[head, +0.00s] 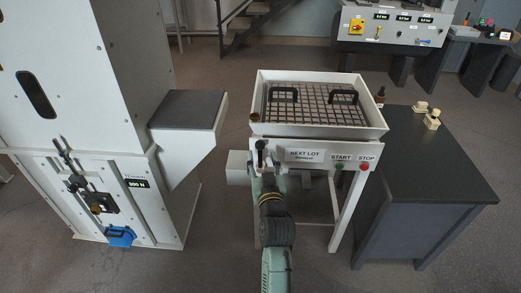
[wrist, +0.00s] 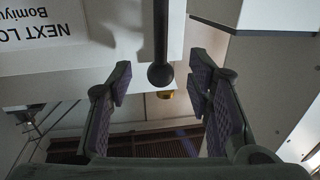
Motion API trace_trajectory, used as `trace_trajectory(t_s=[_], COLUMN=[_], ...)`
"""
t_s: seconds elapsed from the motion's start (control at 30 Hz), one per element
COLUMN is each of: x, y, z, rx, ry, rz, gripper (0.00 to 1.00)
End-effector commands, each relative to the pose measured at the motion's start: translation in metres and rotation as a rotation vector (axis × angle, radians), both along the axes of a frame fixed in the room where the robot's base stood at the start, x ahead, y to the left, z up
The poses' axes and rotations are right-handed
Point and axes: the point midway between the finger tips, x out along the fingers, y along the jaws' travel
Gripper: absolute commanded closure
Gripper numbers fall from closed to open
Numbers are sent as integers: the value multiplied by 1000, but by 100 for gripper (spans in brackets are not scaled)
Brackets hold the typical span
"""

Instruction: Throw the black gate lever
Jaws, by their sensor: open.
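The black gate lever (head: 260,146) stands on the front of the white machine with the grid top, left of the "NEXT LOT" label. The wrist view, where that label is upside down, shows its dark rod and round black knob (wrist: 160,74). My gripper (head: 265,174) is just below the lever in the head view. In the wrist view my gripper (wrist: 160,86) is open, with one finger on each side of the knob. Gaps show on both sides, and neither finger visibly touches it. The gripper partly hides the lever's mount in the head view.
START (head: 339,166) and STOP (head: 364,166) buttons sit right of the label. A brass-coloured part (wrist: 166,94) shows near the knob. A dark-topped table (head: 440,165) stands at right. A white cabinet (head: 110,185) with a jutting hopper (head: 185,120) stands at left.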

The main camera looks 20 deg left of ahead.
Motion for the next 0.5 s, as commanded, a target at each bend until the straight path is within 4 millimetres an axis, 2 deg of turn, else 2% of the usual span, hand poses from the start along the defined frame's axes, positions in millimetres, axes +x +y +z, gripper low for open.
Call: trace_trajectory(t_s=[0.1,0.2,0.5], x=[17,27,33], y=[9,14,17], z=[3,2,0], rx=[1,0,0], ry=[-2,-1,-1], rz=[0,0,0], gripper=[54,54,54])
